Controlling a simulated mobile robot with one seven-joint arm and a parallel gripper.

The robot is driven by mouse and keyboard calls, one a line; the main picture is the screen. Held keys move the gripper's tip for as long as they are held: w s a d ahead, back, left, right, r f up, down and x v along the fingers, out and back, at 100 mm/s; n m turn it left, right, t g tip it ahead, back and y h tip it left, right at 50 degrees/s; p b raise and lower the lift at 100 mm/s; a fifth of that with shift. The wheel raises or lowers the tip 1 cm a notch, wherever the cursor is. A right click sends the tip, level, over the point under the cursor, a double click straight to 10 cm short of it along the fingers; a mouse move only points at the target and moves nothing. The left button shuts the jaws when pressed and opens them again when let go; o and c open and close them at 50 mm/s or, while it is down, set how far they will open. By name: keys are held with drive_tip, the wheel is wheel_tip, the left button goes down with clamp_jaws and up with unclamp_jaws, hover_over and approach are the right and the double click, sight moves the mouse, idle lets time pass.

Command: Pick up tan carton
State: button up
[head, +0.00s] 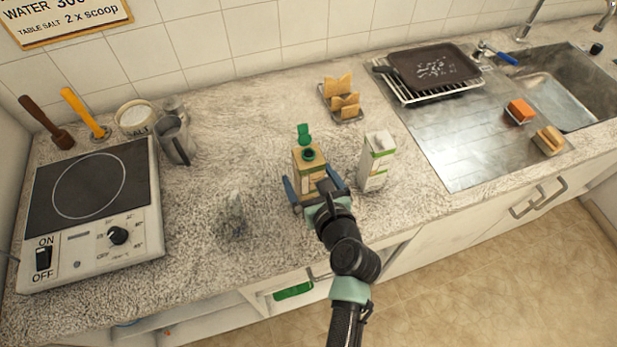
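The tan carton (309,161) stands upright on the speckled counter, near its front edge. It has a dark green round spout or cap on top. My gripper (311,175) reaches in from the front, with one blue finger at the carton's left side and one at its right. The fingers are spread wider than the carton, and it appears to stand between them on the counter. My gripper's body hides the carton's lower front. Whether either finger touches it is not clear.
A white-green carton (377,160) stands close on the right. A green object (304,133) is just behind the tan carton. A clear glass (235,215) stands left, beyond it a hot plate (90,205) and metal jug (176,140). A toast rack (342,98) is behind; the sink (560,95) is right.

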drive_tip(key=shift+w+a+f, duration=0.1)
drive_tip(key=shift+w+f, duration=0.05)
drive_tip(key=shift+w, duration=0.15)
drive_tip(key=shift+c, duration=0.2)
clamp_jaws()
